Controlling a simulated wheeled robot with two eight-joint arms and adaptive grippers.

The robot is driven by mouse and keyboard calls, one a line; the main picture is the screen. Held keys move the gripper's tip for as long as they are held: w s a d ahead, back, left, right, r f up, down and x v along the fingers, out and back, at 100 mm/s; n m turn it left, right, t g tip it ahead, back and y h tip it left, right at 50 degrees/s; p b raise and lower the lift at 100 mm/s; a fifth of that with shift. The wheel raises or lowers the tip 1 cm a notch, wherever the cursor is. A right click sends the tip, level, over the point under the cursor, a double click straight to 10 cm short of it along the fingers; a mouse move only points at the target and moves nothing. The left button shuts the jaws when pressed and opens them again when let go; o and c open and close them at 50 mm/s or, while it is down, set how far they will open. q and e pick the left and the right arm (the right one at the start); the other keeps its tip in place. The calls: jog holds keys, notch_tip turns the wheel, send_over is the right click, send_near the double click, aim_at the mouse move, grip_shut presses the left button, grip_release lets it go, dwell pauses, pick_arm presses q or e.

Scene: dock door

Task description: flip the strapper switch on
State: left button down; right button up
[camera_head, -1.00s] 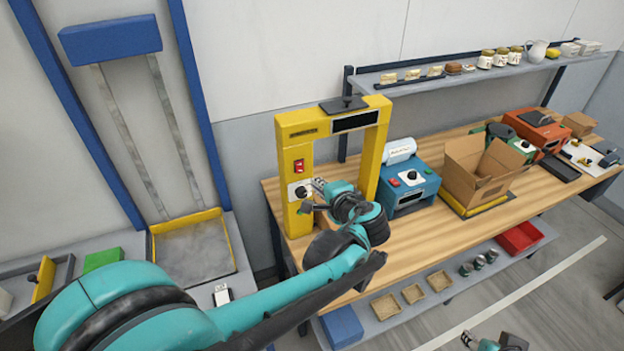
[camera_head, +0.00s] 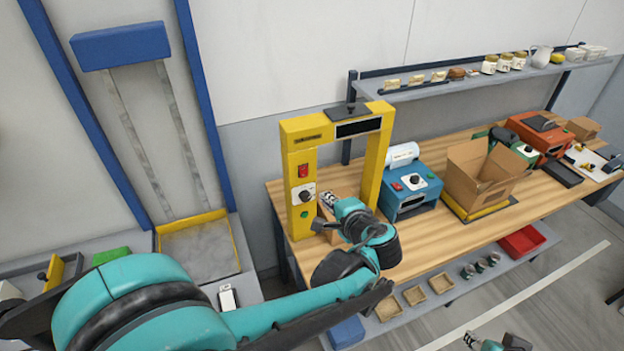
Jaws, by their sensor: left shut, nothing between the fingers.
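The strapper is a yellow arch (camera_head: 372,160) at the left end of the wooden bench. Its left post carries a red switch (camera_head: 303,171), a black knob on a white plate (camera_head: 305,196) and a green round button or lamp (camera_head: 304,214). Whether the knob's setting is on or off is too small to tell. My left gripper (camera_head: 320,224) is shut and empty, low beside the right side of that post, apart from the knob. My arm hides part of the arch's opening. Part of my right arm (camera_head: 492,344) shows at the bottom edge; its fingers are unclear.
A blue machine (camera_head: 412,190) with a red button and a knob stands right of the arch. An open cardboard box (camera_head: 478,180) is further right. A shelf (camera_head: 440,88) with jars runs above. The bench (camera_head: 420,245) front is clear.

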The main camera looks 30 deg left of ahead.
pick_arm(q)
jog(key=shift+a+f, duration=0.1)
jog(key=b, duration=0.1)
send_near(304, 177)
jog(key=x, duration=0.5)
jog(key=shift+w+f, duration=0.15)
jog(key=shift+f, duration=0.1)
jog(key=shift+w+a+f, duration=0.1)
jog(key=shift+w+a, duration=0.3)
jog(key=shift+a, duration=0.1)
jog(key=shift+w+a+f+b, duration=0.15)
jog(key=shift+a+f+b, duration=0.05)
jog(key=shift+b, duration=0.2)
jog(key=shift+r, duration=0.15)
